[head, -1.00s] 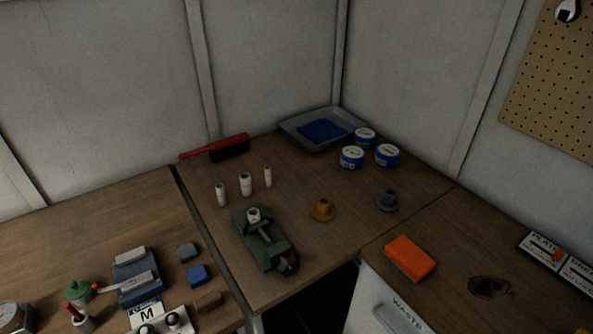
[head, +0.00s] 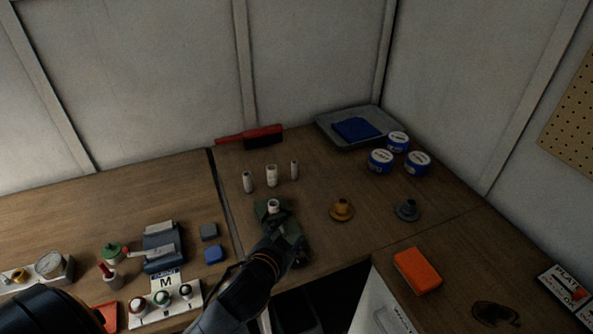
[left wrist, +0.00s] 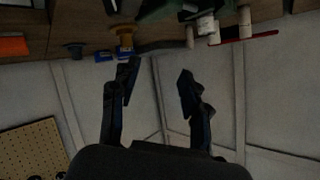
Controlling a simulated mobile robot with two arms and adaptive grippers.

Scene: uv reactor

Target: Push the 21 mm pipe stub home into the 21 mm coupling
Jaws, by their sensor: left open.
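Three white pipe stubs stand upright in a row on the bench: a left one (head: 247,181), a wider middle one (head: 271,175) and a slim right one (head: 294,170). I cannot read which is 21 mm. A white coupling (head: 274,204) sits upright in the green vise (head: 263,213), whose near part is hidden by my left arm. My left gripper (head: 284,244) is over the near end of the vise, short of the stubs. In the left wrist view its fingers (left wrist: 158,80) are apart and empty, with the coupling (left wrist: 207,26) beyond them. My right gripper is not in view.
An ochre flanged piece (head: 341,210) and a grey one (head: 407,210) stand right of the vise. An orange block (head: 417,271) lies front right.

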